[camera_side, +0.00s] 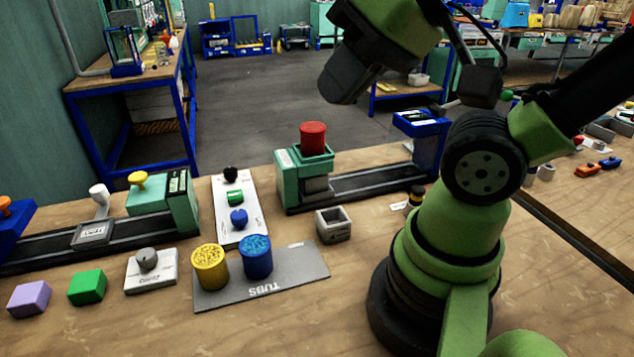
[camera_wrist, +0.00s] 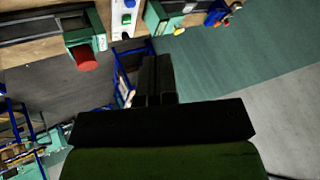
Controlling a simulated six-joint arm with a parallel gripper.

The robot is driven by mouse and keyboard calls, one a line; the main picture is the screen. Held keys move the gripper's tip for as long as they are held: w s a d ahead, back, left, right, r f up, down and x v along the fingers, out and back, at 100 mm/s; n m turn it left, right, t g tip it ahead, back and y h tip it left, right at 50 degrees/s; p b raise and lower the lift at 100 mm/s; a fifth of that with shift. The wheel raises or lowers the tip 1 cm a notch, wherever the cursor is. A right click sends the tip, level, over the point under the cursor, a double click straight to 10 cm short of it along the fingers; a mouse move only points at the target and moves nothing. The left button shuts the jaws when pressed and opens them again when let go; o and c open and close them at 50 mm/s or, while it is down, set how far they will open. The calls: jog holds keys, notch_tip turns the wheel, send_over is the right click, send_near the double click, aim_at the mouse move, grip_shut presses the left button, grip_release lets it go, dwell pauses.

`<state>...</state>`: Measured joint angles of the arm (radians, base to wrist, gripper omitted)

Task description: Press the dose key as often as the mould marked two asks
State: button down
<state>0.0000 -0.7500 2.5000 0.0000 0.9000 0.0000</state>
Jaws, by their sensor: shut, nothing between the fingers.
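My gripper (camera_wrist: 156,66) is shut and empty in the wrist view, its dark fingers side by side. In the side view the dark end of my arm (camera_side: 346,82) is raised at the top, well above the bench and touching nothing. A green press (camera_side: 290,180) with a red cylinder (camera_side: 313,140) on top stands mid-bench; the red cylinder (camera_wrist: 84,57) also shows in the wrist view. A white panel (camera_side: 252,222) carries black (camera_side: 230,173), green (camera_side: 235,197) and blue (camera_side: 239,218) knobs. A grey hollow block (camera_side: 333,228) sits by the press. I cannot read a two or tell which key is the dose key.
A grey mat (camera_side: 300,278) marked TUBS holds a yellow tub (camera_side: 209,270) and a blue tub (camera_side: 256,262). Left are a yellow-knobbed green machine (camera_side: 182,203), a grey-knobbed box (camera_side: 160,275), a green block (camera_side: 87,287) and a purple block (camera_side: 29,299). Bare wood lies in front.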

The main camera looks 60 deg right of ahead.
jog(key=m+t+h, duration=0.2)
jog(key=m+h, duration=0.1)
jog(key=m, duration=0.4)
send_over(237, 193)
notch_tip(237, 193, down, 17)
jog(key=shift+f, duration=4.4)
jog(key=shift+f, duration=0.4)
